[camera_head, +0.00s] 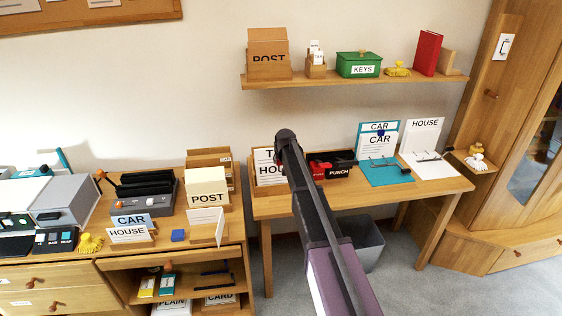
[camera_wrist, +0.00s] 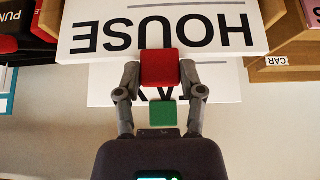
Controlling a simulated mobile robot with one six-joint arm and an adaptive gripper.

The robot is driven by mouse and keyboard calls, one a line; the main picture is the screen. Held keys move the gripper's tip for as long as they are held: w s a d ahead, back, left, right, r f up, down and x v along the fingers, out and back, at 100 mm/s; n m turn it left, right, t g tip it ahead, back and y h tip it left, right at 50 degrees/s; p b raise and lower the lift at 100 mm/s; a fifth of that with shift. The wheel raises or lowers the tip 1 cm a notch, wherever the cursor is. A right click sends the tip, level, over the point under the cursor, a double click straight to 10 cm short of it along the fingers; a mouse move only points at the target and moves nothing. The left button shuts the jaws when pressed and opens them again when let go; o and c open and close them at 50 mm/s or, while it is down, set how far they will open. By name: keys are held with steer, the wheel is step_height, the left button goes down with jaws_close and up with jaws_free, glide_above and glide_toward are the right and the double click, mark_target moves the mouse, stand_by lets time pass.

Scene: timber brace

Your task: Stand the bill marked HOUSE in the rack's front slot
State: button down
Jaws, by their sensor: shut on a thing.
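My gripper (camera_wrist: 160,82) is shut on a red block-like tab (camera_wrist: 158,68) at the edge of a white bill marked HOUSE (camera_wrist: 105,36). The lettering is upside down in the wrist view. The bill also shows in the head view (camera_head: 267,170), partly hidden by my arm, at the wooden rack (camera_head: 272,190) on the right desk. A second white sheet, apparently marked TAX (camera_wrist: 105,88), with a green tab (camera_wrist: 163,113), stands behind the HOUSE bill. I cannot tell whether the HOUSE bill's lower edge is in the front slot or just above it.
A dark tray with red items (camera_head: 330,160) and a PUNCH label stands right of the rack. Teal and white CAR (camera_head: 379,140) and HOUSE (camera_head: 425,125) sheets stand further right. A shelf (camera_head: 355,80) hangs above. A wooden piece with a CAR label (camera_wrist: 277,61) shows beside the bill.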

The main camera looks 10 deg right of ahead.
steer(key=shift+c, duration=0.6)
jaws_free()
steer(key=shift+o, duration=0.6)
steer(key=shift+r, duration=0.1)
step_height(320, 180, up, 8)
steer(key=p, duration=0.8)
steer(key=s+f+g, duration=0.3)
steer(key=s+g, duration=0.3)
steer(key=s, duration=3.8)
steer(key=shift+s+d, duration=0.2)
steer(key=shift+d, duration=0.1)
